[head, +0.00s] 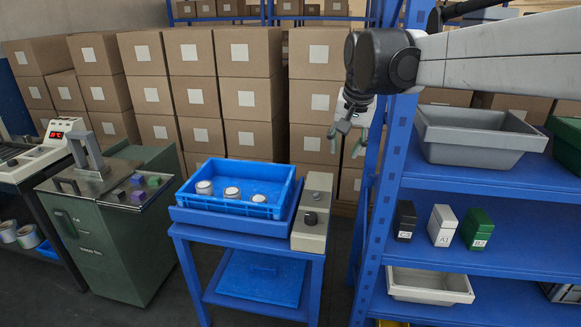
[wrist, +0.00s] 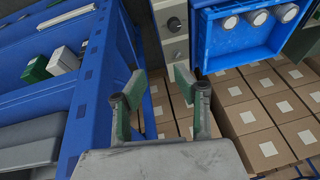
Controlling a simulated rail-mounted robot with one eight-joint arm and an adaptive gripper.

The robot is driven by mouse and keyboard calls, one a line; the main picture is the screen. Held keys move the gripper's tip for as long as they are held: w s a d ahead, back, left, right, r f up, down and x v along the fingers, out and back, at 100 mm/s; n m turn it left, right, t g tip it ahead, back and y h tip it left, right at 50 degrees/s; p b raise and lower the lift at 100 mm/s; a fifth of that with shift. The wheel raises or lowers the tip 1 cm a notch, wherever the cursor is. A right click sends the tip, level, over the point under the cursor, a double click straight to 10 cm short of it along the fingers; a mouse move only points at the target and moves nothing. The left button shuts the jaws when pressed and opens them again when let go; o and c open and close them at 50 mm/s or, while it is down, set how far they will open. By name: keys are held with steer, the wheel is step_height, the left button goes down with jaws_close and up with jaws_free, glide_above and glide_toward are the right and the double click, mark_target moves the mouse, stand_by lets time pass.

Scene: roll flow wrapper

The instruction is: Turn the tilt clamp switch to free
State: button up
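A beige control box (head: 309,237) stands on the blue stand, right of the blue tray. It carries a dark round knob (head: 311,218) and a smaller dark part (head: 316,196) further back. In the wrist view the box (wrist: 170,7) shows at the top, with the round knob (wrist: 174,24) and the smaller part (wrist: 177,56). I cannot tell which is the tilt clamp switch, nor its setting; no label is readable. My gripper (head: 346,143) is open and empty, its green-padded fingers apart. It hangs above and behind the box, apart from it; the fingers (wrist: 160,84) also show in the wrist view.
A blue tray (head: 235,208) with three white-topped round pieces sits left of the box. A blue shelf rack (head: 395,150) with bins and small boxes stands close on the right. Cardboard boxes (head: 250,95) are stacked behind. A green cabinet (head: 115,235) stands left.

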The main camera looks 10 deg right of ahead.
steer(key=w+f+m+g, duration=0.1)
steer(key=w+f, duration=0.1)
steer(key=w, duration=1)
steer(key=m+g+p, duration=0.1)
steer(key=m+g, duration=0.2)
steer(key=m, duration=0.1)
glide_above(316, 193)
step_height(316, 193, down, 18)
step_height(316, 193, down, 13)
steer(key=shift+s+f+b, duration=0.15)
steer(key=shift+b, duration=0.45)
jaws_close()
